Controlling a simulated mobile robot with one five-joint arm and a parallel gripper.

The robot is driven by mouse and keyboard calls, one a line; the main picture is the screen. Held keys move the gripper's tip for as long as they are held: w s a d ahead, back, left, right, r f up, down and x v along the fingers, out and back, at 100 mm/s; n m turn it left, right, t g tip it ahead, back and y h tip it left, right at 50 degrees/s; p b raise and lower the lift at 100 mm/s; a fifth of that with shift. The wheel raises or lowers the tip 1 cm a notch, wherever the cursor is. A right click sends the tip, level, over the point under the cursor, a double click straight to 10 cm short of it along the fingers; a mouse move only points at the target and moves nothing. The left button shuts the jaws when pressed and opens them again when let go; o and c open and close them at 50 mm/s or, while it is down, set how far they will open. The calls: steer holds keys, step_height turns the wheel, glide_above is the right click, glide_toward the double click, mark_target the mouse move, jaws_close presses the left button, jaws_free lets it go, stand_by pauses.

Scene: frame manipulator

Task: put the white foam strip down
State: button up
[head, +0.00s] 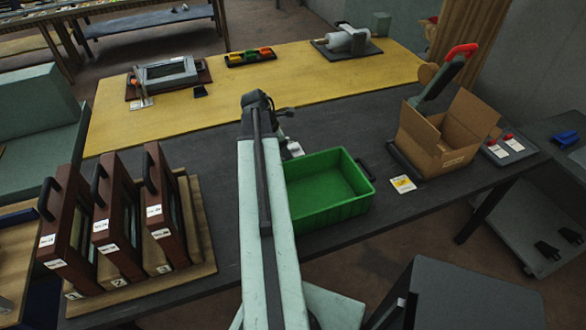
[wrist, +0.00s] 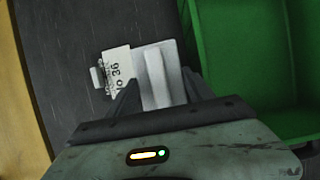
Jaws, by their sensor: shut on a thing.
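My gripper (wrist: 160,80) is shut on the white foam strip (wrist: 154,72), which shows between the two dark fingers in the wrist view. The strip appears as a pale raised bar on a wider white piece; I cannot tell whether these are one thing. A white label reading "No 36" (wrist: 119,72) lies just left of it. In the head view a small white part (head: 294,149) shows beside my arm, at the back left corner of the green bin (head: 330,187). My arm hides most of the gripper there. I cannot tell whether the strip touches the dark tabletop.
The empty-looking green bin is close on the right. A cardboard box (head: 447,135) and a yellow-white card (head: 402,184) lie further right. Brown framed panels (head: 120,215) stand in a rack at left.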

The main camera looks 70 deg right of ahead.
steer(key=shift+f+b, duration=2.05)
steer(key=shift+f, duration=0.65)
steer(key=o, duration=1.2)
steer(key=shift+r, duration=0.1)
steer(key=shift+c, duration=0.2)
steer(key=shift+r, duration=0.15)
steer(key=shift+r+p, duration=0.3)
steer(key=shift+p, duration=0.25)
steer(key=p+v, duration=1)
steer(key=v, duration=0.1)
steer(key=shift+a+r, duration=0.1)
steer(key=shift+r, duration=0.05)
steer(key=shift+w+a+r+p, duration=0.1)
steer(key=shift+w+r+p, duration=0.05)
steer(key=shift+p, duration=0.25)
